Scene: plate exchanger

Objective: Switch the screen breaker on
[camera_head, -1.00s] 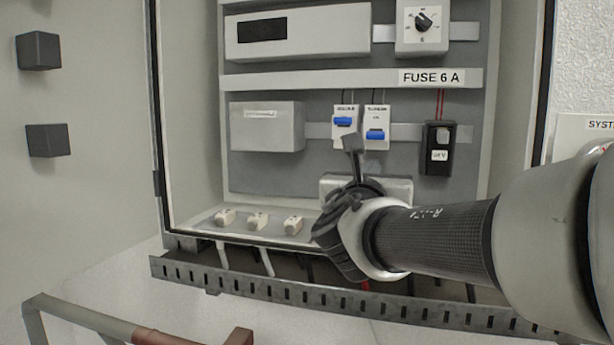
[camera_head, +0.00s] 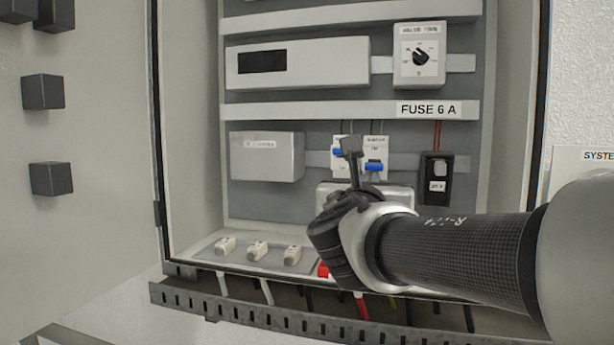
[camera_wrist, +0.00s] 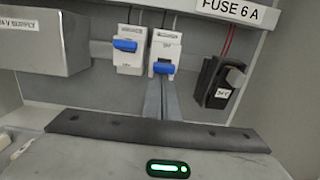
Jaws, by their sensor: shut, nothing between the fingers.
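Two white breakers with blue levers sit side by side in the cabinet. The left breaker (camera_wrist: 130,58) has its lever (camera_wrist: 125,45) in the upper position; the right breaker (camera_wrist: 166,52) has its lever (camera_wrist: 163,68) lower down. Their small labels are too blurred to read surely, so I cannot tell which is the screen breaker. My gripper (camera_head: 350,147) is shut and empty, and partly covers the left breaker (camera_head: 338,142) in the head view. In the wrist view its fingertips (camera_wrist: 162,80) lie just below the right breaker's lever; I cannot tell whether they touch it.
A black switch unit (camera_head: 436,180) stands right of the breakers, a grey supply box (camera_head: 266,157) left. The FUSE 6 A strip (camera_head: 429,109) runs above, with a rotary selector (camera_head: 420,57) higher up. A slotted metal duct (camera_head: 240,312) crosses below the cabinet.

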